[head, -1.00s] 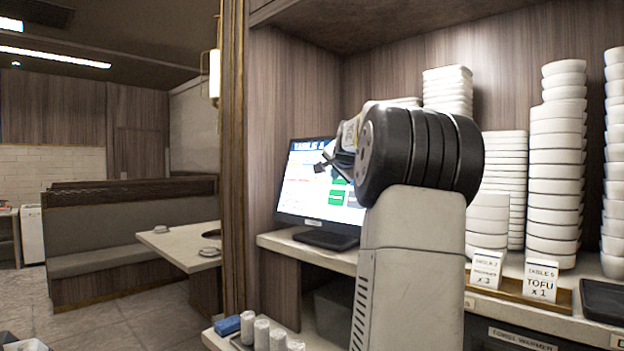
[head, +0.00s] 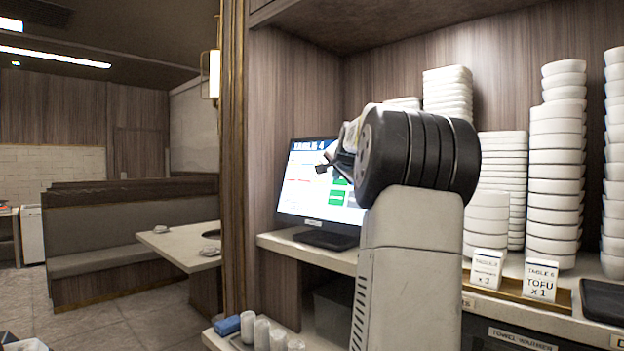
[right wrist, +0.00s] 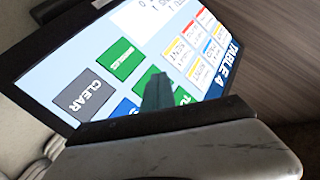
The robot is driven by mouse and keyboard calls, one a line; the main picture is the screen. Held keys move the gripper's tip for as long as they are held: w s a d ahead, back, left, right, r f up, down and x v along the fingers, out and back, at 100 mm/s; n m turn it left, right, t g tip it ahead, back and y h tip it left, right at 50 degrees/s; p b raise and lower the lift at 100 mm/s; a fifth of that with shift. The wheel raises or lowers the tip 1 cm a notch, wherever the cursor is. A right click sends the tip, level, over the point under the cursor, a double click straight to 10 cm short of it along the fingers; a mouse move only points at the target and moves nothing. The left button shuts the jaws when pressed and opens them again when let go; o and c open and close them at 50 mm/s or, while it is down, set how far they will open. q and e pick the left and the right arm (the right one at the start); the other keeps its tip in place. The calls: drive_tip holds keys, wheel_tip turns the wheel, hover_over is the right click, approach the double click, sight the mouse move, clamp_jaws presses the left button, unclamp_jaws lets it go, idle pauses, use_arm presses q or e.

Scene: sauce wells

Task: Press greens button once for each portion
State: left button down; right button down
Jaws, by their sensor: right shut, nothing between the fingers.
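The order screen (head: 310,190) stands on the counter, headed "TABLE 4", and its face also shows in the right wrist view (right wrist: 62,68). It has green buttons (right wrist: 121,59), blue buttons and a grey CLEAR button (right wrist: 83,95). I cannot read which green button is greens; one label is partly hidden. My right gripper (head: 324,166) is shut and empty in front of the screen. In the right wrist view its dark fingertips (right wrist: 156,92) overlap the middle green button; I cannot tell whether they touch it. My left gripper is not in view.
Order cards stand on the counter: one reads "x 3" (head: 487,268), the other "TOFU x 1" (head: 541,279). Stacks of white bowls (head: 556,170) fill the counter's right side. White rolls (head: 262,334) and a blue item (head: 227,325) lie at lower left.

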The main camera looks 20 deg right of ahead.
idle(0.3)
drive_tip(key=shift+s+a+r, duration=0.25)
drive_tip(key=shift+s+a, duration=0.05)
drive_tip(key=shift+a, duration=0.4)
drive_tip(key=shift+a, duration=0.1)
drive_tip(key=a, duration=0.1)
drive_tip(key=s+a+r, duration=0.1)
drive_tip(key=s+a, duration=0.1)
drive_tip(key=a, duration=0.1)
drive_tip(key=shift+a+r, duration=0.1)
drive_tip(key=shift+r, duration=0.1)
drive_tip(key=shift+w+a, duration=0.1)
idle(2.4)
